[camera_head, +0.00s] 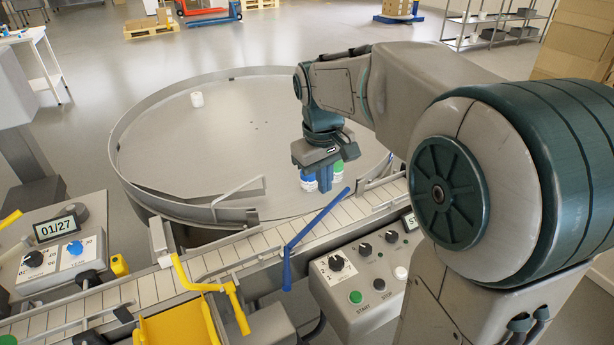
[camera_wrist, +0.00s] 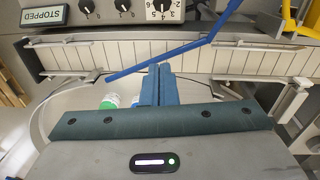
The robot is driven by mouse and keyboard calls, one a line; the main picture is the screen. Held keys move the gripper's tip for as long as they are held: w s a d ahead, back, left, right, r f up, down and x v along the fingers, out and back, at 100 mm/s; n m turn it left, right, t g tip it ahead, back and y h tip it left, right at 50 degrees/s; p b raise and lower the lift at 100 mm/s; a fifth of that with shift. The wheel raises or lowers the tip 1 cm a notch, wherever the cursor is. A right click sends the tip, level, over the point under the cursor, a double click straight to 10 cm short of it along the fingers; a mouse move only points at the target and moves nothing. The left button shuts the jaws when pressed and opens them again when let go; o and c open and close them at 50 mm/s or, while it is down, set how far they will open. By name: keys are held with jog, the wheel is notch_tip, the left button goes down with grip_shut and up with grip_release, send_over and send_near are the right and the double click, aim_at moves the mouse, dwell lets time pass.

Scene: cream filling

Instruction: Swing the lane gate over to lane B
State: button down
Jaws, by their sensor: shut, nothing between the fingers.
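A blue bent bar (camera_head: 314,219), which looks like the lane gate, slants across the slatted conveyor (camera_head: 243,247). Its far end points right towards the round table, and its near end bends down at the conveyor's front edge. In the wrist view the bar (camera_wrist: 160,61) crosses just ahead of my fingertips. My gripper (camera_head: 325,184) is shut and empty, pointing down over the round table's near edge, a little left of the bar's far end. Its blue fingers (camera_wrist: 155,84) are together in the wrist view. I cannot tell whether they touch the bar. No lane B label is readable.
Jars with blue (camera_head: 307,178) and green lids (camera_head: 338,168) stand close by my gripper on the round table (camera_head: 220,150). A white jar (camera_head: 197,99) stands farther back. A control panel (camera_head: 360,280) sits in front of the conveyor; its display (camera_wrist: 44,15) reads STOPPED. A yellow bent handle (camera_head: 237,305) is left.

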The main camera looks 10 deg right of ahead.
jog(key=w+a+f+n+g, duration=0.1)
jog(key=w+f+n, duration=0.1)
jog(key=w, duration=0.6)
jog(key=w+a+f+n+g+h, duration=0.1)
jog(key=w+a+f+n, duration=0.1)
jog(key=w, duration=0.6)
jog(key=shift+f+g, duration=0.3)
jog(key=shift+f, duration=0.35)
jog(key=shift+w, duration=0.1)
jog(key=p+x, duration=0.1)
jog(key=x, duration=0.8)
jog(key=shift+f, duration=0.15)
jog(key=shift+s+d+f+p, duration=0.25)
jog(key=shift+s+d, duration=0.25)
jog(key=shift+s, duration=0.05)
jog(key=shift+s+d+f+p, duration=0.2)
jog(key=shift+s+d, duration=0.3)
jog(key=shift+s, duration=0.05)
jog(key=shift+s+d+f, duration=0.2)
jog(key=shift+s+d, duration=0.2)
jog(key=shift+s, duration=0.05)
